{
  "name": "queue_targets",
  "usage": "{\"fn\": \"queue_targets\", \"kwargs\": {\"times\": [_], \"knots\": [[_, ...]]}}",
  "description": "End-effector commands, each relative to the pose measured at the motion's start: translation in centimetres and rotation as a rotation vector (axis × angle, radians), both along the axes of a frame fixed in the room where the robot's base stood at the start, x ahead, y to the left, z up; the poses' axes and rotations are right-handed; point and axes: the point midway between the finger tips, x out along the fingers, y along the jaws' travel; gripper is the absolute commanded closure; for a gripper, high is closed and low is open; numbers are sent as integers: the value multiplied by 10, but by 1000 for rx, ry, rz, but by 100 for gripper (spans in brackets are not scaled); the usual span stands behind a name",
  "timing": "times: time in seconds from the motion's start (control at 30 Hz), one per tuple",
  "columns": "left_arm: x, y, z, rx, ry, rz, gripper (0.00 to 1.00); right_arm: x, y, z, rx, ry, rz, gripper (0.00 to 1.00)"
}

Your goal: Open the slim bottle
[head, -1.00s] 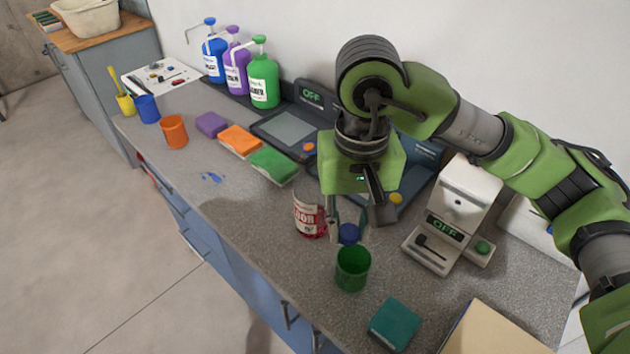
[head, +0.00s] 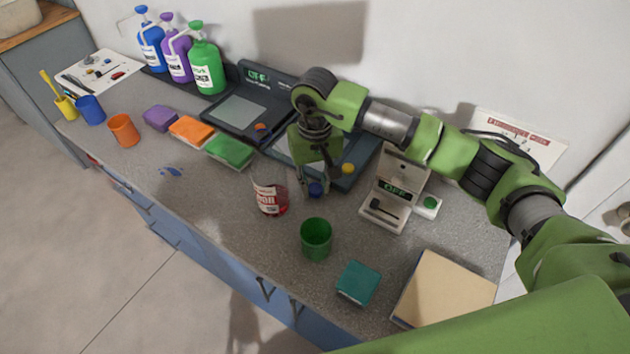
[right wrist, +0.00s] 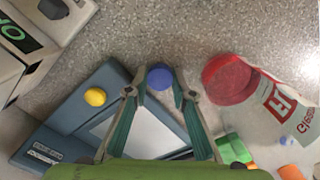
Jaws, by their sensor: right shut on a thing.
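The bottle (head: 270,197) is clear with a white and red label and red liquid low inside. It stands on the counter, left of my right gripper (head: 316,188); its mouth is hard to make out. In the right wrist view the bottle's label (right wrist: 285,105) is at the right, beside the fingers and not between them. My right gripper is shut on a small round blue cap (right wrist: 160,77), held above the counter and apart from the bottle. The cap also shows under the fingers in the head view (head: 316,190). My left gripper is not in view.
A green cup (head: 316,239) stands in front of the right gripper. A white device (head: 393,190) is to its right and a dark panel (head: 345,175) behind it. A teal block (head: 356,283), a tan box (head: 445,290), sponges, cups and pump bottles share the counter.

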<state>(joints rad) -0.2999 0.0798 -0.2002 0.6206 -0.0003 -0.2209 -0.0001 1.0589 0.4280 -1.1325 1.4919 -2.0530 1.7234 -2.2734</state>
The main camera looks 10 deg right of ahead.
Motion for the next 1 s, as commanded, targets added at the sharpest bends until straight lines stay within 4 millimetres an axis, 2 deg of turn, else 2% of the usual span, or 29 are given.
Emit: {"fn": "queue_targets", "kwargs": {"times": [0.03,0.1,0.5,0.53,0.83,0.97,1.0], "knots": [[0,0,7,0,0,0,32,-1,0,-2,2,3,-2,100],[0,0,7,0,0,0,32,0,0,-7,1,0,-2,100],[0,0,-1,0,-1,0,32,1,0,-13,0,-3,-2,100],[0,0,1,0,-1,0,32,1,0,-11,1,-3,-2,70],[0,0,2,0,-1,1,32,0,0,-11,1,-2,-2,70],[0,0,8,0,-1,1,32,0,0,-6,1,-1,-2,70],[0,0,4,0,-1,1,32,1,0,-4,1,-4,-2,70]]}}
